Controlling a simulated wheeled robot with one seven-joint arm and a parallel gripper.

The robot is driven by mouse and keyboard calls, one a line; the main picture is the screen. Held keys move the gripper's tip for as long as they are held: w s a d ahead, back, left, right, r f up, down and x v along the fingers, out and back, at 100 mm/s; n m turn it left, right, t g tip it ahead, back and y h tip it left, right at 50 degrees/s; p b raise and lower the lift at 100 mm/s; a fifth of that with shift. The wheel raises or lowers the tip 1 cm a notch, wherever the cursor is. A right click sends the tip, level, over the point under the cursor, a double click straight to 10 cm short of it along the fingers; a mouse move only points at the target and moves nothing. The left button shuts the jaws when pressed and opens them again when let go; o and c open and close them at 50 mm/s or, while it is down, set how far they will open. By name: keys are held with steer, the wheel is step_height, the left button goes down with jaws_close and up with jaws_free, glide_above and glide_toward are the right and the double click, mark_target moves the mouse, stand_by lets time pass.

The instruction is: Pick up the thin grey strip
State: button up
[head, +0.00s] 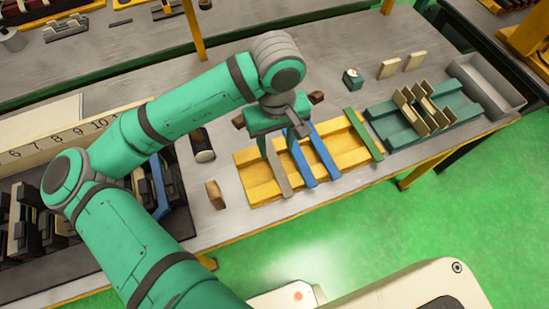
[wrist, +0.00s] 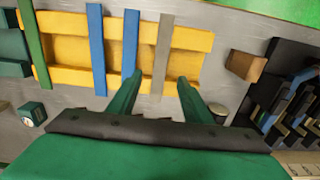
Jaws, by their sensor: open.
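The thin grey strip (head: 279,166) lies across the yellow tray (head: 262,192) at its left part in the head view. In the wrist view the grey strip (wrist: 163,55) runs between the lines of my two fingers. My gripper (head: 280,148) is over the tray, with its fingertips close to the strip; I cannot tell the exact height gap. In the wrist view my gripper (wrist: 160,80) is open, one finger on each side of the strip, and holds nothing. Two blue strips (head: 298,157) and (head: 324,151) lie to the strip's right in the head view.
A green strip (head: 363,134) lies at the tray's right end. A teal holder (head: 395,127) with beige plates and a grey bin (head: 488,86) stand further right. A brown block (head: 215,194) is left of the tray. Dark racks fill the far left.

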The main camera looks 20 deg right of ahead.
mark_target(276, 164)
steer(key=shift+s+f, duration=0.1)
steer(key=shift+f, duration=3.9)
jaws_close()
steer(key=shift+r, duration=0.1)
